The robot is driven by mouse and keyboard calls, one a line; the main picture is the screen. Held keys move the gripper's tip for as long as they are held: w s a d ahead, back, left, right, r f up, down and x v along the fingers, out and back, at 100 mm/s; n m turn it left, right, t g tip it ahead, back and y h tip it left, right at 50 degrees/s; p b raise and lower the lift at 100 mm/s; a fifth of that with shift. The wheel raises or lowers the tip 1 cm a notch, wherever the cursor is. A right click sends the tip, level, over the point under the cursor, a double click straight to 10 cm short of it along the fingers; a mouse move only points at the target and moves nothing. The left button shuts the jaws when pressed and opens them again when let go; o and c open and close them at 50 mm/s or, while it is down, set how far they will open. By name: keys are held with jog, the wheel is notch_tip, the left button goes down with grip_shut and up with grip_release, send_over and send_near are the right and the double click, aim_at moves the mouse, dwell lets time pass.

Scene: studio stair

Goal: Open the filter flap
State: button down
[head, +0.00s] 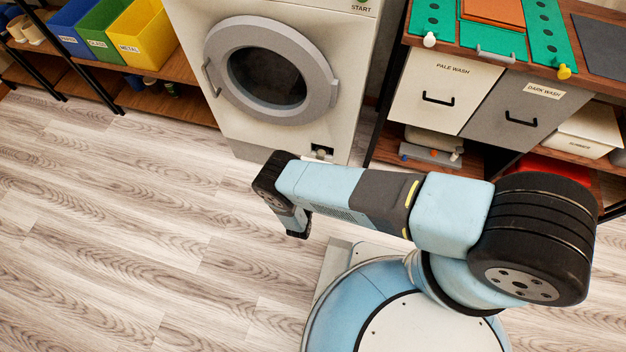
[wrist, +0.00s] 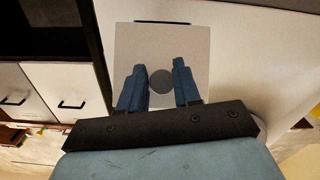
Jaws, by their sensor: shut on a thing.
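The filter flap (wrist: 130,50) is a square pale plate on the front of the washing machine (wrist: 235,75) in the wrist view. A dark narrow bar runs along its upper edge there. A round grey knob (wrist: 160,82) sits in its middle. My gripper (wrist: 160,66) has its two blue fingers on either side of this knob, shut on it. In the head view the washing machine (head: 190,60) has a small dark and pale fitting (head: 322,152) low on its front. My arm hides my fingers there. I cannot tell how far the flap stands from the machine.
The round machine door (head: 325,65) is shut. Right of it are a pale wash bin (head: 430,75) and a grey dark wash bin (head: 500,115) under a wooden worktop. A shelf with blue, green and yellow (head: 143,35) boxes stands left. The wooden floor (head: 120,220) is clear.

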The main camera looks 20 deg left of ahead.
jog(key=shift+a+r, duration=0.1)
jog(key=shift+a, duration=0.45)
jog(key=c, duration=1.2)
grip_release()
jog(key=shift+w, duration=0.1)
jog(key=o, duration=0.3)
jog(key=shift+d, duration=0.1)
jog(key=shift+o, duration=0.5)
jog(key=shift+d, duration=0.15)
jog(key=s, duration=1.4)
jog(key=shift+w, duration=0.1)
